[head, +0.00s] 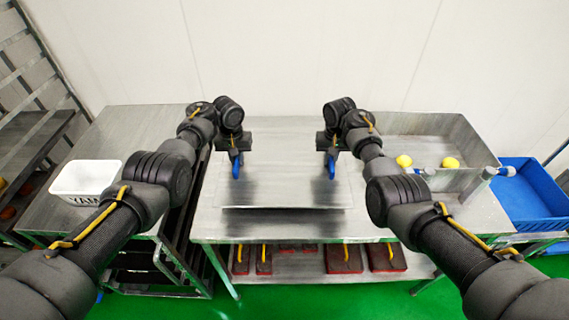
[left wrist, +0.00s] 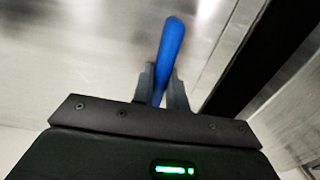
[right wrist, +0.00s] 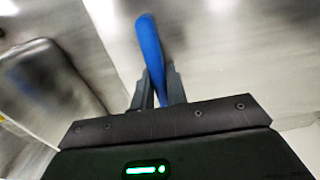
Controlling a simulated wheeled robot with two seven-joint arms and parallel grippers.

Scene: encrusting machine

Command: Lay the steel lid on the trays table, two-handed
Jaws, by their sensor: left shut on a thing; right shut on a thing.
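The steel lid (head: 285,190) is a flat, shiny sheet with two upright blue handles. It is level over the middle steel table (head: 400,222), near its left part; a dark line shows under its front edge, and I cannot tell whether it touches the top. My left gripper (head: 235,156) is shut on the left blue handle (left wrist: 170,45). My right gripper (head: 331,156) is shut on the right blue handle (right wrist: 150,45). Both blue handles stand up between the fingers in the wrist views. Which table is the trays table is not marked.
A left steel table (head: 125,135) holds a white bin (head: 85,190); a dark gap parts the tables. A steel basin (head: 430,125) with yellow balls (head: 450,162) stands right of the lid. A blue crate (head: 535,195) is far right. Red items (head: 343,260) lie on the lower shelf.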

